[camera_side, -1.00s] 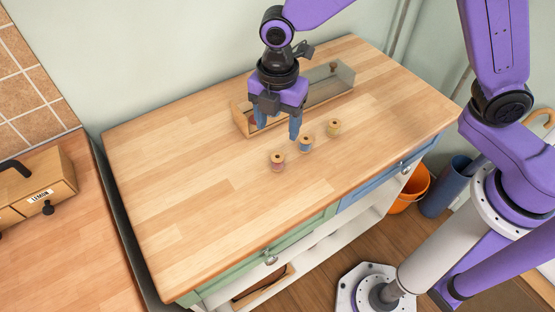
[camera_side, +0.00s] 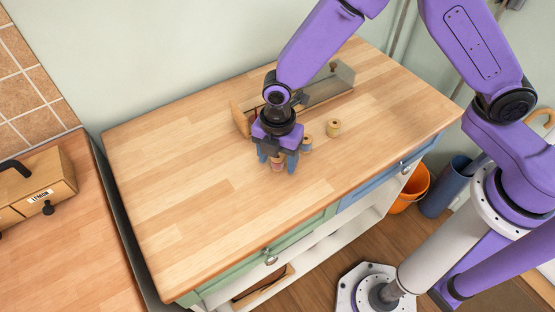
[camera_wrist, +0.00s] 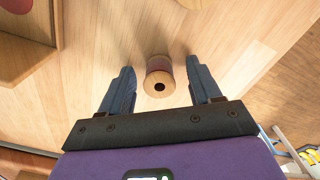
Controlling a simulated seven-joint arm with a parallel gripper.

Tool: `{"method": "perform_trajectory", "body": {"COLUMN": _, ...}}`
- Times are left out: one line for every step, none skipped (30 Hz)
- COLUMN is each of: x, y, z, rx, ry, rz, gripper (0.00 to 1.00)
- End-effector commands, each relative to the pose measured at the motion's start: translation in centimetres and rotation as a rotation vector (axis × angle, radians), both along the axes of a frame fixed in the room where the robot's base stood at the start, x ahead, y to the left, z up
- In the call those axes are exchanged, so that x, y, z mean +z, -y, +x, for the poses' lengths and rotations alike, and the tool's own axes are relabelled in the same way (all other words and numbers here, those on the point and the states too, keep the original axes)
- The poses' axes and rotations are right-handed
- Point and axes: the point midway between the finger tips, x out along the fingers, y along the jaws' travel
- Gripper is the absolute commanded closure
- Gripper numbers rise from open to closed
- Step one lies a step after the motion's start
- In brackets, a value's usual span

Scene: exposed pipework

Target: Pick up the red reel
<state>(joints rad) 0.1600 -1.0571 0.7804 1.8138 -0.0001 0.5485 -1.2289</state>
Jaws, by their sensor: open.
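The red reel (camera_side: 277,163) is a small wooden spool with dark red thread, standing on the wooden worktop. In the wrist view the red reel (camera_wrist: 158,77) shows between and slightly beyond my two blue fingertips. My gripper (camera_side: 277,165) is open, pointing down, with one finger on each side of the reel; gaps show between the reel and both fingers in the wrist view (camera_wrist: 160,80). The fingers partly hide the reel in the side view.
A blue reel (camera_side: 306,145) stands close to the right finger, partly hidden. A yellow reel (camera_side: 334,128) stands farther right. A long wooden rack with a clear panel (camera_side: 328,88) lies behind. The worktop's left and front (camera_side: 190,190) are clear.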

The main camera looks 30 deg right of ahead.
Motion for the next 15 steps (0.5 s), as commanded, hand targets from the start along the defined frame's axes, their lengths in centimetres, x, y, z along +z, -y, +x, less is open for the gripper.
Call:
{"method": "perform_trajectory", "body": {"x": -0.04, "y": -0.02, "z": 0.01, "rx": 0.0, "ry": 0.001, "rz": 0.001, "gripper": 0.37}}
{"method": "perform_trajectory", "body": {"x": -0.04, "y": -0.02, "z": 0.01, "rx": 0.0, "ry": 0.001, "rz": 0.001, "gripper": 0.37}}
{"method": "perform_trajectory", "body": {"x": -0.02, "y": -0.02, "z": 0.02, "rx": 0.0, "ry": 0.001, "rz": 0.001, "gripper": 0.37}}
{"method": "perform_trajectory", "body": {"x": -0.01, "y": -0.02, "z": 0.02, "rx": 0.0, "ry": 0.001, "rz": 0.001, "gripper": 0.37}}
{"method": "perform_trajectory", "body": {"x": -0.01, "y": -0.02, "z": 0.02, "rx": 0.0, "ry": 0.001, "rz": 0.001, "gripper": 0.37}}
{"method": "perform_trajectory", "body": {"x": 0.0, "y": -0.02, "z": 0.02, "rx": 0.0, "ry": 0.001, "rz": 0.001, "gripper": 0.4}}
{"method": "perform_trajectory", "body": {"x": 0.0, "y": -0.02, "z": 0.02, "rx": 0.0, "ry": 0.001, "rz": 0.001, "gripper": 0.5}}
{"method": "perform_trajectory", "body": {"x": 0.0, "y": -0.02, "z": 0.02, "rx": 0.0, "ry": 0.001, "rz": 0.001, "gripper": 0.6}}
{"method": "perform_trajectory", "body": {"x": 0.01, "y": -0.03, "z": 0.01, "rx": 0.0, "ry": 0.001, "rz": 0.001, "gripper": 0.73}}
{"method": "perform_trajectory", "body": {"x": 0.01, "y": -0.03, "z": 0.01, "rx": 0.0, "ry": 0.001, "rz": 0.001, "gripper": 0.82}}
{"method": "perform_trajectory", "body": {"x": 0.01, "y": -0.03, "z": 0.01, "rx": 0.0, "ry": 0.001, "rz": 0.001, "gripper": 0.92}}
{"method": "perform_trajectory", "body": {"x": 0.01, "y": -0.03, "z": 0.01, "rx": 0.0, "ry": 0.001, "rz": 0.001, "gripper": 0.96}}
{"method": "perform_trajectory", "body": {"x": 0.01, "y": -0.02, "z": 0.02, "rx": 0.0, "ry": 0.001, "rz": 0.001, "gripper": 0.96}}
{"method": "perform_trajectory", "body": {"x": 0.02, "y": -0.03, "z": 0.01, "rx": 0.0, "ry": 0.001, "rz": 0.001, "gripper": 0.96}}
{"method": "perform_trajectory", "body": {"x": 0.02, "y": -0.03, "z": 0.01, "rx": 0.0, "ry": 0.001, "rz": 0.001, "gripper": 0.96}}
